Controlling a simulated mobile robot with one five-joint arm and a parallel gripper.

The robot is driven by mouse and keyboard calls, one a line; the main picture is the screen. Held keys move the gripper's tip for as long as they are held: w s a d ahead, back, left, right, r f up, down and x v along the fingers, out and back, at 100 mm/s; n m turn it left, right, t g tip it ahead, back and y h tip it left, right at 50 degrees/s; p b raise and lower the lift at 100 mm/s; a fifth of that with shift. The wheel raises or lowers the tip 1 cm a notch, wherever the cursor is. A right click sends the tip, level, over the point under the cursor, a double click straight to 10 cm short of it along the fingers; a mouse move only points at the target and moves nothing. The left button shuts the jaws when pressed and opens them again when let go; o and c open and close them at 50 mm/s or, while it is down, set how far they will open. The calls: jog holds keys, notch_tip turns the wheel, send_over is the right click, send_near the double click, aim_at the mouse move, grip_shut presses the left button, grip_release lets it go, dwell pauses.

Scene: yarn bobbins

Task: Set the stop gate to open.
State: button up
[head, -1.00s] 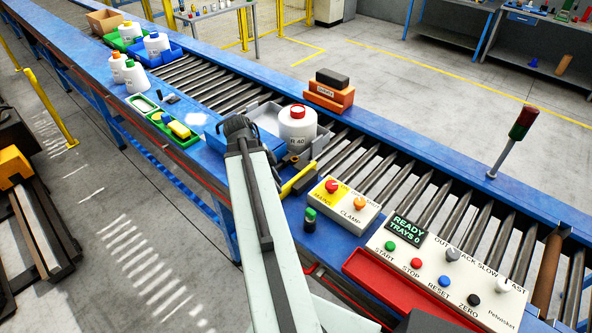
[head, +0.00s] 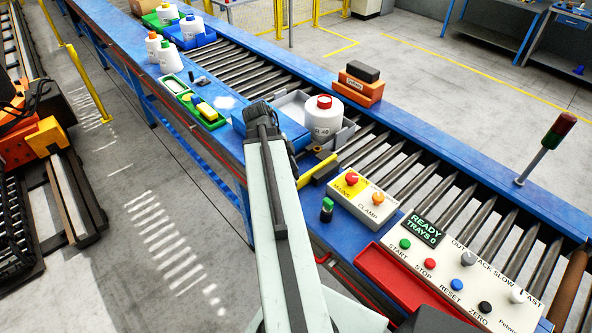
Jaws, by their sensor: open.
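A yellow bar (head: 318,169) lies at the near edge of the roller conveyor, just below a white bobbin with a red top (head: 323,120). It looks like the stop gate's handle or arm, but I cannot tell its position for sure. The bobbin sits in a grey tray (head: 290,108) on the rollers. My gripper (head: 260,115) is the dark end of my pale arm, above the blue near rail, left of the bobbin and up-left of the yellow bar. It touches neither. Its fingertips are hard to make out, and it holds nothing that I can see.
Right of the bar stand a mains and clamp box (head: 364,198), a dark green-topped cylinder (head: 327,209) and a button panel (head: 440,262) reading READY, TRAYS 0. A red tray (head: 392,280) lies in front.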

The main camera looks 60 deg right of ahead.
jog(key=p+v, duration=0.7)
jog(key=shift+w+r, duration=0.2)
jog(key=shift+r, duration=0.1)
